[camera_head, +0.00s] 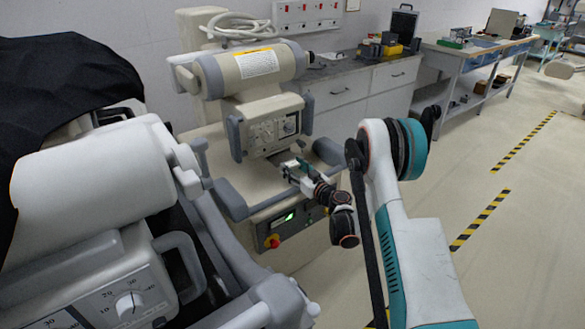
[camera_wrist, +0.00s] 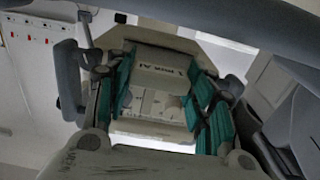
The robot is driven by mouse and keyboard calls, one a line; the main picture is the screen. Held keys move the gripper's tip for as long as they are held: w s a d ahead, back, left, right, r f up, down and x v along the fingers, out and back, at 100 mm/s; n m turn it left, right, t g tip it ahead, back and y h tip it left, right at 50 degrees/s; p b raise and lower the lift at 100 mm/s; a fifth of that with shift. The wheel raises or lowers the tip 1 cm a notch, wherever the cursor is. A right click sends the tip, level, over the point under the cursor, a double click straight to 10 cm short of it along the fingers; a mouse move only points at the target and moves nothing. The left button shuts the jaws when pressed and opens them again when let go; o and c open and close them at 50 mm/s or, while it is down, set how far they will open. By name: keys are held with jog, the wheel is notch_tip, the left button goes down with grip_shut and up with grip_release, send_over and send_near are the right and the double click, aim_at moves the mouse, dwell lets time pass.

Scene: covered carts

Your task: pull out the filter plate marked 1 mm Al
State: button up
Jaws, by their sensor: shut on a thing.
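The filter plate (camera_wrist: 158,70) is a beige plate in the wrist view, with dark lettering that appears upside down and looks like 1 mm Al. It sits between the teal finger pads of my gripper (camera_wrist: 163,92), which is shut on it. In the head view my gripper (camera_head: 292,168) is in front of the beige collimator box (camera_head: 268,131) of the middle machine, below its dial. The plate is too small to make out there. I cannot tell how far it sits in its slot.
A cylindrical tube head (camera_head: 262,66) is above the box. Grey handles (camera_head: 328,150) flank the cart below, with a lit control panel (camera_head: 286,218) on its front. A second machine, partly under a black cover (camera_head: 60,95), stands close on the left. Floor at right is open.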

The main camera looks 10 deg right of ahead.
jog(key=shift+v, duration=1.6)
jog(key=shift+s+d, duration=0.15)
jog(key=shift+s, duration=0.15)
